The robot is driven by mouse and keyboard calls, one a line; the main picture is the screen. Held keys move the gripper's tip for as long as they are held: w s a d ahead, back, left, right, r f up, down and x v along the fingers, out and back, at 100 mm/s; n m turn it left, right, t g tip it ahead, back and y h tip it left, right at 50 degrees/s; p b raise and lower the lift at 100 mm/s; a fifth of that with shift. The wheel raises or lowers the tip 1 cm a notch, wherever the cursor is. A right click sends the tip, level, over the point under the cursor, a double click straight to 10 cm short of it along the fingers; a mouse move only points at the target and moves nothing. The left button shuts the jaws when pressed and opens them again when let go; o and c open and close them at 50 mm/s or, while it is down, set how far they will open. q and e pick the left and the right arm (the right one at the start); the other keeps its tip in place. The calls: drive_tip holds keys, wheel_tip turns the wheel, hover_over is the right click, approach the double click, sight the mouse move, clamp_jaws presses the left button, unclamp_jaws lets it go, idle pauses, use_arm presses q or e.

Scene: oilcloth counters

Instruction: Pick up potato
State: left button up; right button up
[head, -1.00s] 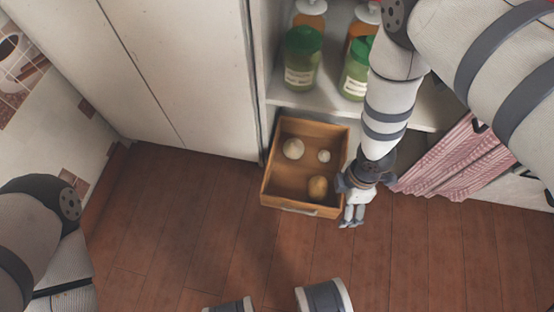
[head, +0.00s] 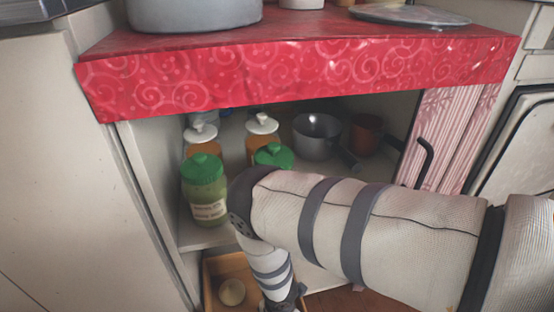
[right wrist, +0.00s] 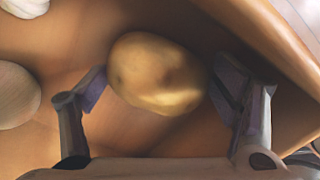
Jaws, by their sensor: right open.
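The potato (right wrist: 157,75) is yellow-brown and lies in a wooden drawer (right wrist: 275,50) in the right wrist view. My right gripper (right wrist: 161,88) is open, with one finger on each side of the potato. The right finger is very close to it; I cannot tell whether either finger touches. In the head view the drawer (head: 208,285) shows at the bottom edge, with the potato out of sight. My right arm (head: 340,225) reaches down into that area, its fingers below the frame. My left gripper is not in view.
A pale round vegetable (right wrist: 15,95) and a white one (right wrist: 25,5) lie left of the gripper. The drawer wall is close on the right. Above stand a green-lidded jar (head: 205,190), a pot (head: 317,137) and a red-covered counter (head: 300,70).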

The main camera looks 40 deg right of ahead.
drive_tip(key=shift+r, duration=0.15)
drive_tip(key=c, duration=1)
drive_tip(key=shift+r, duration=0.1)
